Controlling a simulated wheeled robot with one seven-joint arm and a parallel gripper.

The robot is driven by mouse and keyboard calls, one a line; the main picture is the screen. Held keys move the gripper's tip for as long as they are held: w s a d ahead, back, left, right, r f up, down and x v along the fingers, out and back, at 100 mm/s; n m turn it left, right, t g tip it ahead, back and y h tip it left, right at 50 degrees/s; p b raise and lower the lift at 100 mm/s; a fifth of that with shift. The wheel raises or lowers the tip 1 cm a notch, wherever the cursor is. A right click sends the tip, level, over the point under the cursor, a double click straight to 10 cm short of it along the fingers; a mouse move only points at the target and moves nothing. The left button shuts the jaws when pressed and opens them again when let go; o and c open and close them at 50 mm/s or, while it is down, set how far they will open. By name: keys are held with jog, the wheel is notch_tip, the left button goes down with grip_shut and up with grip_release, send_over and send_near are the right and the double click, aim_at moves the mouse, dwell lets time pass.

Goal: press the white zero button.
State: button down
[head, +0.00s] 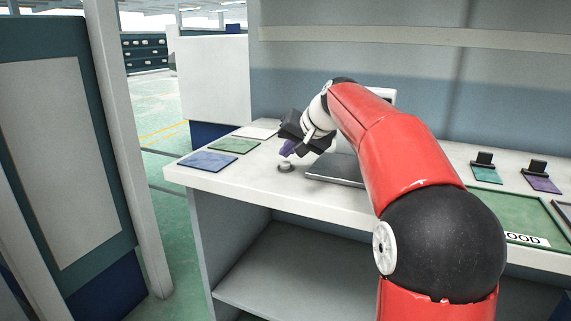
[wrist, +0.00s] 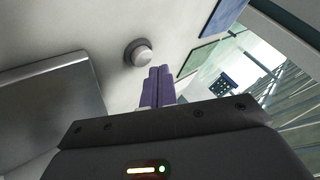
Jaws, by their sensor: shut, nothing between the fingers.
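The zero button is a small round pale button (head: 286,166) on a darker round base, on the white table left of a flat grey metal plate (head: 333,171). It also shows in the wrist view (wrist: 143,56), upper middle, unobstructed. My gripper (head: 287,150) has purple fingers that are shut together and empty. In the head view the fingertips appear just above the button. In the wrist view the fingertips (wrist: 160,70) appear just below and right of the button. A gap seems to show between them, but its exact size I cannot tell.
Blue (head: 208,161), green (head: 234,146) and white (head: 257,132) flat mats lie on the table's left part. A green tray (head: 485,212) marked with letters ending in "OOD" is at the right, near small black holders (head: 484,158). A white panel part (head: 382,94) shows behind my arm.

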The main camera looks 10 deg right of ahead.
aim_at(288, 165)
jog(key=shift+f, duration=0.15)
dwell(0.6)
jog(key=shift+f+b, duration=0.3)
jog(key=shift+f+b, duration=0.55)
jog(key=shift+f, duration=0.4)
dwell(1.1)
jog(key=shift+r+p, duration=0.95)
jog(key=shift+r, duration=0.35)
jog(key=shift+r+p, duration=2.05)
jog(key=shift+r, duration=0.4)
